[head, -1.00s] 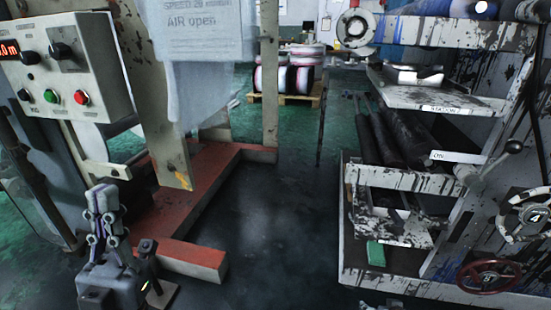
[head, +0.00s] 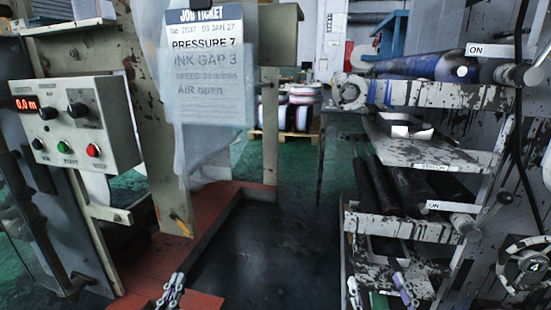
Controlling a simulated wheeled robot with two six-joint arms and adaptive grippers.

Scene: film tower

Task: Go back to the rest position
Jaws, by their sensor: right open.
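My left gripper (head: 172,290) shows at the bottom edge, left of centre, in front of the red floor beam. Its fingers are close together with nothing visible between them. My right gripper (head: 380,292) shows at the bottom edge, right of centre, in front of the lower part of the paint-spattered rack. Its two fingers stand well apart and it appears empty. The lower parts of both grippers are cut off by the picture edge.
A control box (head: 75,123) with knobs and buttons stands at left. A job ticket sleeve (head: 208,68) hangs at upper centre-left. The spattered rack (head: 410,229) with rollers and a handwheel (head: 530,267) fills the right. Dark floor (head: 265,250) lies clear between.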

